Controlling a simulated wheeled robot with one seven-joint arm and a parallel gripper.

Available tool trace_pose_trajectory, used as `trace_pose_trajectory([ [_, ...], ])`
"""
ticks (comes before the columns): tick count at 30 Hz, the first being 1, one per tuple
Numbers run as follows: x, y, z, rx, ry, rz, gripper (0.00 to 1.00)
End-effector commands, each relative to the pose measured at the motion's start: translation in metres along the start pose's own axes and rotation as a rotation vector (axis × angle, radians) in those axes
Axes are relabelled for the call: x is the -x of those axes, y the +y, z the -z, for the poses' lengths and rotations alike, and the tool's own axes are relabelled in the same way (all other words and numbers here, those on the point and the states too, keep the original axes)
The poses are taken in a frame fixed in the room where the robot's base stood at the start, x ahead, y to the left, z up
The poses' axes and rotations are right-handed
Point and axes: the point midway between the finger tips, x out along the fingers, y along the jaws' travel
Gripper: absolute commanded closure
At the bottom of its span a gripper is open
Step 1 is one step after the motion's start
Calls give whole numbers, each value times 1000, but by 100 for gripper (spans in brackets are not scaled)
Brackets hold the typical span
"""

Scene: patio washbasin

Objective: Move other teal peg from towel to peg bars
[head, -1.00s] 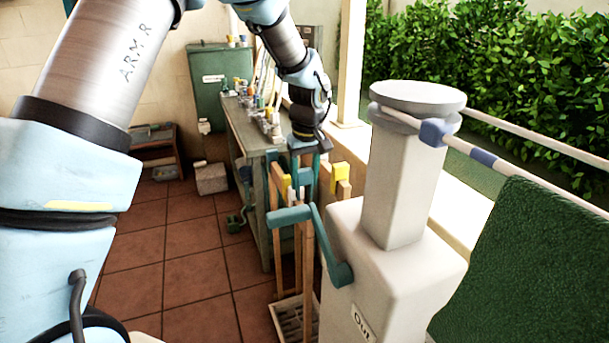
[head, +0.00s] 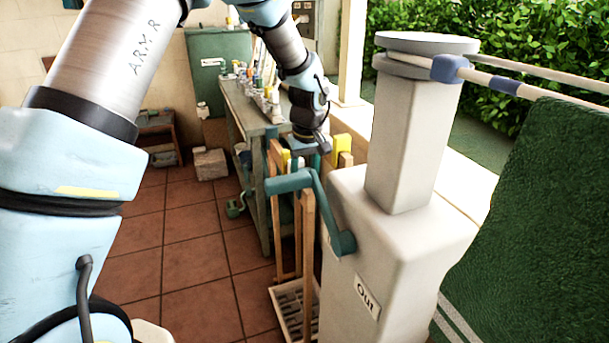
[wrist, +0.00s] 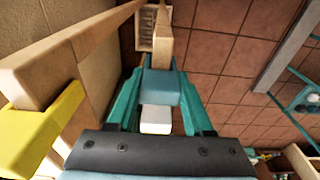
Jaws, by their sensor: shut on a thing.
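My gripper (wrist: 161,66) is shut on a teal peg (wrist: 160,88) in the wrist view; a white block (wrist: 155,120) shows just behind it between the fingers. The held peg is in line with the end of a wooden bar (wrist: 164,50); I cannot tell whether it touches. In the head view my gripper (head: 308,150) is low over the wooden peg bars (head: 308,225), its grip partly hidden by the crank and other pegs. The green towel (head: 545,210) hangs at the right, with a blue-grey peg (head: 450,68) on the rail beside it.
A yellow peg (wrist: 40,130) is on the neighbouring wooden bar at the left of the wrist view. A pale post (head: 415,140) with a teal crank (head: 330,215) stands close right of the bars. A cluttered bench (head: 245,110) is behind.

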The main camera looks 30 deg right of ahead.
Motion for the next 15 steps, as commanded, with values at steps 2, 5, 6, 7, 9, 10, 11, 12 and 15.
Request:
trace_pose_trajectory([
  [2,-2,0,0,0,0,0,100],
  [5,-2,0,0,0,0,0,100],
  [6,-2,0,0,0,0,0,100],
  [7,-2,0,0,0,0,0,100],
  [9,-2,0,0,0,0,0,100],
  [10,-2,0,0,0,0,0,45],
  [11,-2,0,0,0,0,0,42],
  [12,-2,0,0,0,0,0,37],
  [15,-2,0,0,0,0,0,26],
])
